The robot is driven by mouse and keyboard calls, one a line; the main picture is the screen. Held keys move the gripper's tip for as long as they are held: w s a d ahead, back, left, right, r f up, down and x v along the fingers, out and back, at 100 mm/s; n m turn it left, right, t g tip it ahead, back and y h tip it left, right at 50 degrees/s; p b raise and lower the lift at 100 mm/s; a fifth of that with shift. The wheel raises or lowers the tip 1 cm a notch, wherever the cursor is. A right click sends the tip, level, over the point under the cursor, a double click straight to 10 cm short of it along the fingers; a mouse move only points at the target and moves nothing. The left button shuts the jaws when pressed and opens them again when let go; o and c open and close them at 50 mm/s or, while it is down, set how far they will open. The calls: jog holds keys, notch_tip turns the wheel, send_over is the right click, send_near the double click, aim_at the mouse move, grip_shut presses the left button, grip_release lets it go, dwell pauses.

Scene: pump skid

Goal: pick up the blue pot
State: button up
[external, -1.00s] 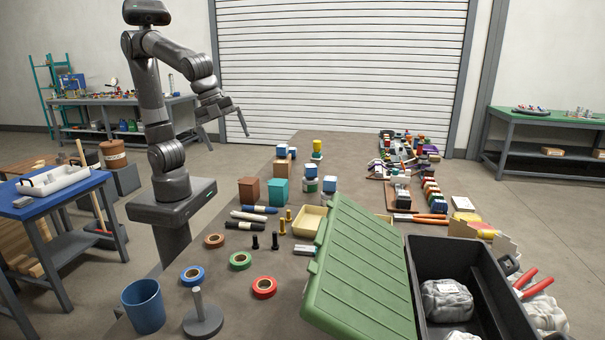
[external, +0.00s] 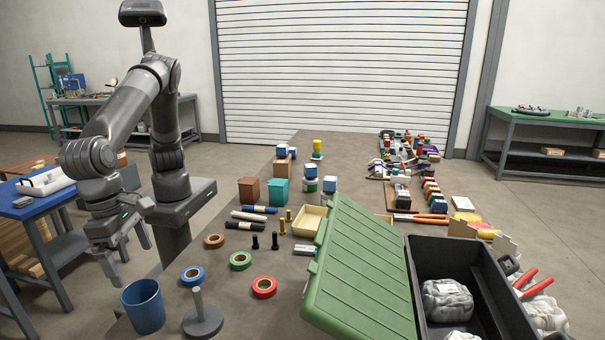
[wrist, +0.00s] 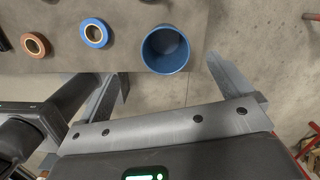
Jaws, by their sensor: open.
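The blue pot (external: 143,306) is an open, empty-looking cup that stands upright at the near left edge of the table in the external view. In the wrist view the blue pot (wrist: 165,49) shows from above, near the table edge, with its inside visible. My gripper (external: 133,273) is open and empty, pointing down, above and a little to the left of the pot, apart from it. In the wrist view my gripper's fingers (wrist: 165,85) are spread to either side, with the pot ahead between them.
A blue tape roll (external: 192,276) and a grey disc with an upright post (external: 203,319) stand right of the pot. Green and red tape rolls lie further right. A large green lid (external: 362,275) leans by a black case (external: 470,262). Left of the pot is open floor.

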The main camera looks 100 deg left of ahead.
aim_at(143, 299)
jog(key=shift+m, duration=0.3)
jog(key=f, duration=1.1)
jog(key=shift+w+d+f, duration=0.15)
jog(key=shift+d+f, duration=0.1)
jog(key=shift+d, duration=0.05)
jog(key=shift+c, duration=0.3)
jog(key=c, duration=1.2)
jog(key=shift+r, duration=0.1)
jog(key=shift+c, duration=0.2)
